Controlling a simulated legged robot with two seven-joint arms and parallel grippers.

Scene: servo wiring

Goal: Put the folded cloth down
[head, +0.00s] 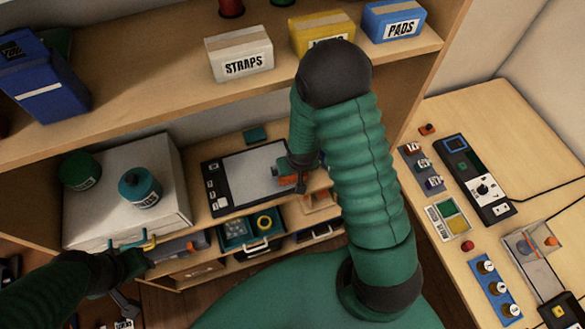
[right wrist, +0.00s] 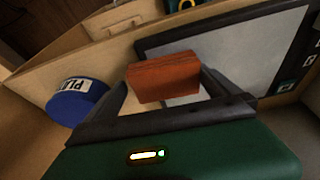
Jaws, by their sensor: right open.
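The folded cloth (right wrist: 163,80) is a small orange-brown block between the fingertips of my right gripper (right wrist: 164,92) in the right wrist view. My right gripper is open around it; whether the fingers touch its sides I cannot tell. In the head view, the cloth (head: 287,179) shows beside my right gripper (head: 298,182), at the right end of a black-framed grey panel (head: 255,172) on the shelf. The cloth's underside is hidden. My left gripper (head: 124,292) is low at the left, below a white case, and its fingers are too dark to read.
The white case (head: 120,200) with two jars stands left of the panel. An open drawer (head: 250,232) is below. A blue round container (right wrist: 75,103) is left of my right gripper in the wrist view. A workbench (head: 480,110) with devices is at right.

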